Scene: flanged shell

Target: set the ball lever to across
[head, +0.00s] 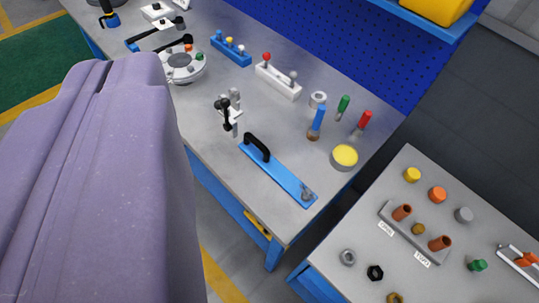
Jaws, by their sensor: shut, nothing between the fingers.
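Which part is the ball lever I cannot tell for sure. A small metal fitting with a black lever (228,112) stands near the middle of the bench's front edge; its lever angle is too small to read. My gripper is not in view. My purple arm fills the left foreground and hides part of the bench front.
A blue plate with a black handle (258,147) lies near the front edge. A round white flanged part (185,68) and a blue block with small balls (231,49) stand further left. A second table (445,200) holds pegs.

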